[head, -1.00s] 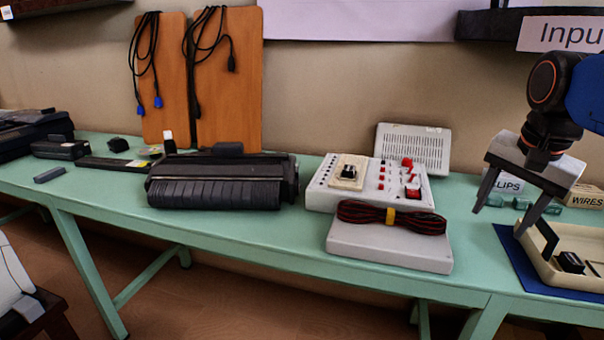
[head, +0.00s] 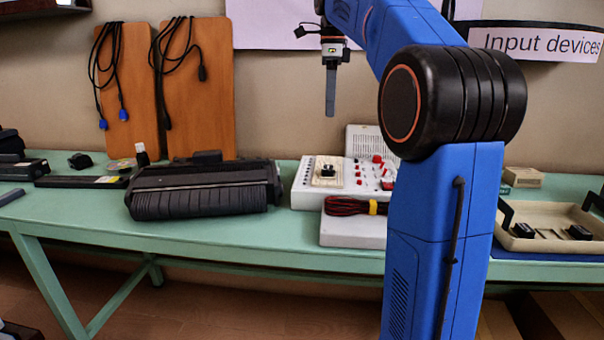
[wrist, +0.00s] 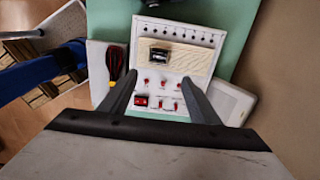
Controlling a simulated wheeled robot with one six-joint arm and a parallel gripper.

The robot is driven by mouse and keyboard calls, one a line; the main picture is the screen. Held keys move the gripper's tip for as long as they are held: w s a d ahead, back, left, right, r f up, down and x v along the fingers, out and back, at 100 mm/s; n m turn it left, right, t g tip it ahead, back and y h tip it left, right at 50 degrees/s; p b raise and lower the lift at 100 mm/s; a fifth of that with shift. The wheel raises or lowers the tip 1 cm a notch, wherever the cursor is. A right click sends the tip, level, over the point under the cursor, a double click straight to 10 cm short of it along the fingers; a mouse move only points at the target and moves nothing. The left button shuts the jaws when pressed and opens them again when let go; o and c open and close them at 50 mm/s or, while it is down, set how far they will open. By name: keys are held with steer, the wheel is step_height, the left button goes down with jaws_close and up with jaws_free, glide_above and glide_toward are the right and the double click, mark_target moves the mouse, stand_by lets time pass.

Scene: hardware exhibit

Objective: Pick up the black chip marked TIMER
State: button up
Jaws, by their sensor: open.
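A black chip (head: 328,170) sits on a cream block on the white control board (head: 303,190); it also shows in the wrist view (wrist: 159,55), on the cream plate. Two more black chips lie in the beige tray at the right, one on the left (head: 523,230) and one on the right (head: 580,232). No marking is legible on any of them, so I cannot tell which reads TIMER. My gripper (head: 330,112) is open and empty, pointing down high above the control board. In the wrist view its fingers (wrist: 160,77) are spread, with the board beyond and between them.
A black printer-like machine (head: 200,190) stands left of the board. A red-black cable bundle (head: 345,206) lies on a grey box in front. A grey vented panel (head: 362,140) stands behind. The beige tray (head: 545,246) is at the right. My arm hides part of the table.

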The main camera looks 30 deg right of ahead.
glide_above(329, 167)
steer(key=f, duration=1.1)
steer(key=shift+w+a+f, duration=0.15)
steer(key=shift+w+f, duration=0.2)
steer(key=shift+s+d+f, duration=0.1)
steer(key=shift+s+f, duration=0.1)
steer(key=shift+f, duration=1.2)
steer(key=shift+s+d+f, duration=0.1)
steer(key=shift+s+f, duration=0.05)
steer(key=shift+f, duration=1.25)
steer(key=c, duration=1.1)
